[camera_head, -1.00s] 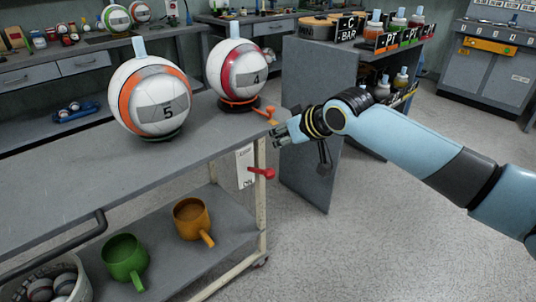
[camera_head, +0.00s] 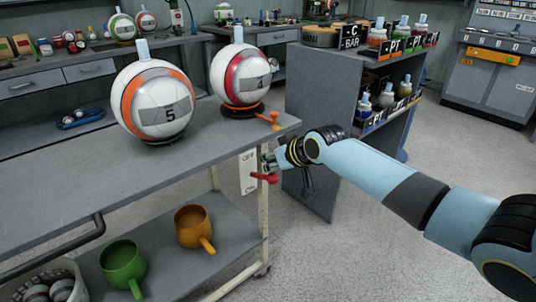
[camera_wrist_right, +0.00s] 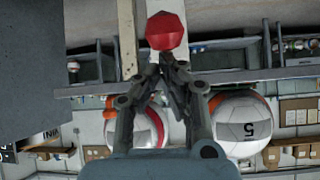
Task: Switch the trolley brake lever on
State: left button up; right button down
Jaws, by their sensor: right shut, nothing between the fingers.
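The trolley (camera_head: 60,178) is a grey two-shelf cart at the left in the head view. Its red brake lever (camera_head: 265,178) sticks out at the right end, beside a white plate (camera_head: 248,172) marked OFF at the top and ON at the bottom. The lever lies near the plate's middle height. My right gripper (camera_head: 268,160) is shut and empty, just above the lever's knob. In the right wrist view the red knob (camera_wrist_right: 166,31) is just beyond the closed fingertips (camera_wrist_right: 166,60); I cannot tell whether they touch. My left gripper is not in view.
Ball 5 (camera_head: 155,98) and ball 4 (camera_head: 240,75) stand on the trolley top. An orange mug (camera_head: 192,226) and a green mug (camera_head: 123,262) stand on the lower shelf. A grey shelf unit (camera_head: 325,110) with bottles is behind my right arm. The floor at right is clear.

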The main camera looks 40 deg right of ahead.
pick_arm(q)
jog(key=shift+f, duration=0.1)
pick_arm(e)
jog(key=shift+f, duration=0.1)
